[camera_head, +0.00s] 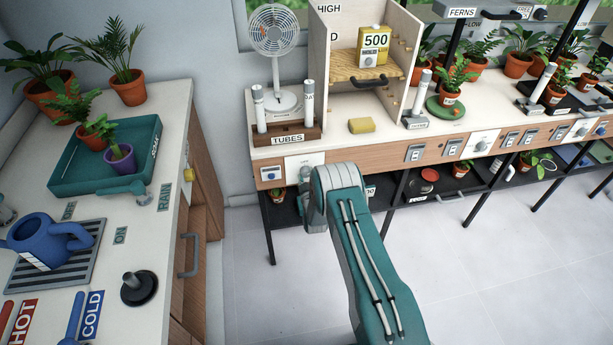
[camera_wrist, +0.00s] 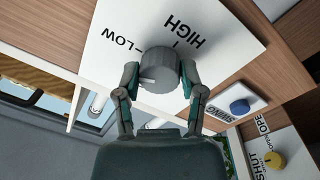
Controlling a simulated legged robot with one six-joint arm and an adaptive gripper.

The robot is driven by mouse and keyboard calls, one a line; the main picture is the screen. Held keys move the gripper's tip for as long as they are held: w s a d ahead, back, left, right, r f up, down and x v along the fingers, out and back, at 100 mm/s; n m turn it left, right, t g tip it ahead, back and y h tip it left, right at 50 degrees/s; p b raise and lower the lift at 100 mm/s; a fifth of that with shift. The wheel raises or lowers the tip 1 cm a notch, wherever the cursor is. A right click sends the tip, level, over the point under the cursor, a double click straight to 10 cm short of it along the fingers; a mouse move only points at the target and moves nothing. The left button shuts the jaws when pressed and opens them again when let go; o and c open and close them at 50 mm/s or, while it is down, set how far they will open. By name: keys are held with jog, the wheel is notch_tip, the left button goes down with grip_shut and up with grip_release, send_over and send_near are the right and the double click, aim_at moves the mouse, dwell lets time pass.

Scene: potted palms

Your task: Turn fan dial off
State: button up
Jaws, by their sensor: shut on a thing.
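The fan dial (camera_wrist: 157,64) is a round grey knob on a white plate (camera_wrist: 225,35) in the wrist view. The plate has the words LOW and HIGH beside the dial; any other marks are hidden. My gripper (camera_wrist: 158,76) is shut on the dial, one finger on each side. A small pale mark shows at the dial's lower edge, but its setting is unclear. In the head view, the white plate (camera_head: 304,160) is on the bench front below the white fan (camera_head: 276,46).
A blue knob (camera_wrist: 240,106) labelled SWING sits beside the plate, with a yellow knob (camera_wrist: 275,160) on a farther panel. The TUBES rack (camera_head: 289,139) and a yellow sponge (camera_head: 361,126) are on the bench above. A sink counter (camera_head: 160,230) stands left; open floor is at right.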

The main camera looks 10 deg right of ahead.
jog(key=n, duration=0.7)
jog(key=shift+a+n+y, duration=0.15)
jog(key=shift+n+y, duration=0.15)
jog(key=shift+n, duration=0.1)
jog(key=n, duration=0.4)
jog(key=shift+f+n, duration=0.1)
jog(key=shift+n, duration=0.8)
jog(key=shift+f+y, duration=0.15)
jog(key=shift+y, duration=0.25)
jog(key=o, duration=1.2)
jog(key=shift+c, duration=0.2)
